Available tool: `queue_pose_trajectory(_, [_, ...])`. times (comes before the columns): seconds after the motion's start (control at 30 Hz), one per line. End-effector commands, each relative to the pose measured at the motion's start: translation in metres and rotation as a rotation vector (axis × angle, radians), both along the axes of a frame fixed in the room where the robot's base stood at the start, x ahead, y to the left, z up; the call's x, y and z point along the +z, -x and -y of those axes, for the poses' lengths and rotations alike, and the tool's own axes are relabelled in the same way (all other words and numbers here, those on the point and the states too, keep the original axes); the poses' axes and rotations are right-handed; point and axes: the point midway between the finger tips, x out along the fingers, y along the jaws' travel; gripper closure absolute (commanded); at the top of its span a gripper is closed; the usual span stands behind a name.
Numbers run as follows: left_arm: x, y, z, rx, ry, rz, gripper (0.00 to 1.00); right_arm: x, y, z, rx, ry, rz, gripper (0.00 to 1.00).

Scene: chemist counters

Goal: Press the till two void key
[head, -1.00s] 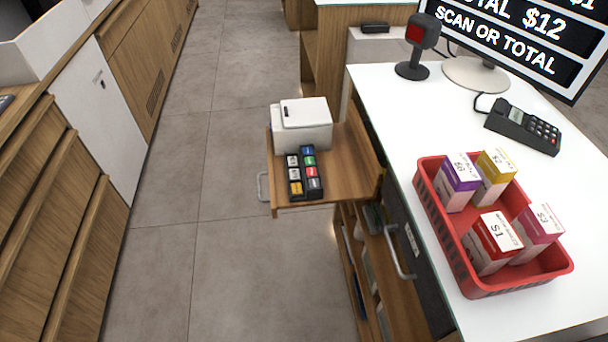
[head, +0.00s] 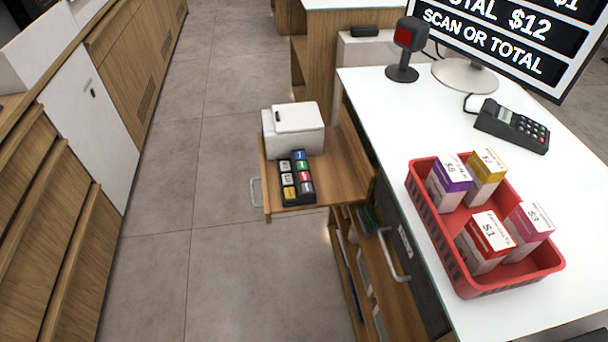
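A small black keypad (head: 296,177) with two columns of coloured keys lies on a wooden pull-out shelf (head: 345,172) at the counter's left side. Its keys include white, yellow, blue, green, red and grey ones; their labels are too small to read. A white printer-like box (head: 294,130) stands just behind the keypad. The till screen (head: 500,35) at the upper right shows "TOTAL $12" and "SCAN OR TOTAL". Neither of my grippers is in view.
A red basket (head: 470,275) with several small boxes stands on the white counter (head: 395,130). A card terminal (head: 512,125) and a scanner on a stand (head: 407,45) are behind it. Shelf handle (head: 256,192) and drawer handle (head: 394,257) stick out. The grey floor (head: 200,270) left of the shelf is clear.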

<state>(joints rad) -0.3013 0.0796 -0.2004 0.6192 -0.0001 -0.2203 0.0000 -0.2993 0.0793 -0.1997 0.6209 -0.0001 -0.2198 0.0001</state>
Motion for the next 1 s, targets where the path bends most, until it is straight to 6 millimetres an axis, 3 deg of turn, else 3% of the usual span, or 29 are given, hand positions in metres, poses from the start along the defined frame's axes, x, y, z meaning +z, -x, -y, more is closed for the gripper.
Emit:
queue_pose_trajectory(0.4, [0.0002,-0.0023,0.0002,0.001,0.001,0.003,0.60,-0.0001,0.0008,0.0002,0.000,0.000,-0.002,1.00])
queue_pose_trajectory(1.0, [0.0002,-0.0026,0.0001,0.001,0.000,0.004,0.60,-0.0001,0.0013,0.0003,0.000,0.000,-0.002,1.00])
